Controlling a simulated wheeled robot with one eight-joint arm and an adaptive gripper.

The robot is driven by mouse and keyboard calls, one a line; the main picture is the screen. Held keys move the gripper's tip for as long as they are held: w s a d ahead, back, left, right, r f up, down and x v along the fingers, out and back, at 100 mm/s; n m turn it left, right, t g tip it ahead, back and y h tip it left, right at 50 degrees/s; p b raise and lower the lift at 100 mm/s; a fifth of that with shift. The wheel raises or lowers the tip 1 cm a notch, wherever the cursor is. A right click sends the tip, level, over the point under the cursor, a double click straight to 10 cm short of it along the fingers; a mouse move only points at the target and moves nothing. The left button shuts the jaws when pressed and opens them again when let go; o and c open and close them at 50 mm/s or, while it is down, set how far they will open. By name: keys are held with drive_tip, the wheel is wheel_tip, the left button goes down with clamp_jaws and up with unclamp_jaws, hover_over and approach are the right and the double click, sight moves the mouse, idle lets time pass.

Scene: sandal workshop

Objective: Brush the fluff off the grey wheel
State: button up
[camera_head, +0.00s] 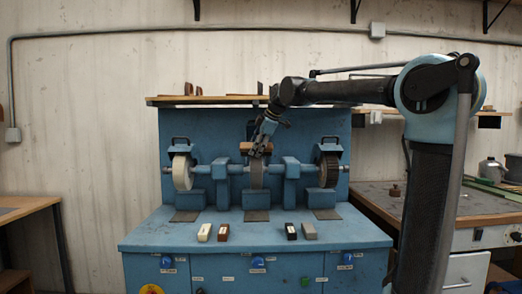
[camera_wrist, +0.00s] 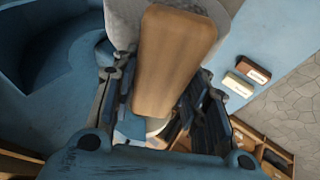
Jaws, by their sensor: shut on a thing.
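The grey wheel (camera_head: 257,176) is the middle one of three wheels on the blue machine in the head view. My gripper (camera_head: 261,147) is above the grey wheel, pointing down, shut on a brush with a wooden back (camera_head: 246,146). In the wrist view the wooden back (camera_wrist: 172,60) lies between my fingers (camera_wrist: 155,105). A pale grey surface, seemingly the grey wheel (camera_wrist: 122,22), shows behind it. The brush is at the wheel's upper part; I cannot tell whether it touches. Its bristles and any fluff are not distinguishable.
A white wheel (camera_head: 182,172) is on the left and a dark bristly wheel (camera_head: 328,170) on the right. Blue supports stand between the wheels. Several small bars, including a cream one (camera_head: 205,232) and a grey one (camera_head: 309,231), lie on the front ledge. A shelf (camera_head: 210,100) runs behind.

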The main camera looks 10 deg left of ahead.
sight(250, 145)
drive_tip(key=shift+s+a, duration=0.2)
drive_tip(key=shift+a, duration=0.6)
drive_tip(key=shift+s+a, duration=0.15)
drive_tip(key=shift+a, duration=0.6)
drive_tip(key=shift+s+d+r, duration=0.15)
drive_tip(key=shift+s+r, duration=0.3)
drive_tip(key=shift+r, duration=0.4)
drive_tip(key=shift+s+d+r, duration=0.1)
drive_tip(key=shift+s+r, duration=0.35)
drive_tip(key=shift+r, duration=0.45)
drive_tip(key=shift+s+d+r, duration=0.15)
drive_tip(key=shift+s+r, duration=0.3)
drive_tip(key=shift+r, duration=0.4)
drive_tip(key=shift+r, duration=0.1)
drive_tip(key=shift+s+d+r, duration=0.1)
drive_tip(key=shift+s+r, duration=0.25)
drive_tip(key=shift+r, duration=0.25)
drive_tip(key=shift+s+d+r, duration=0.1)
drive_tip(key=shift+s+r, duration=0.25)
drive_tip(key=shift+r, duration=0.25)
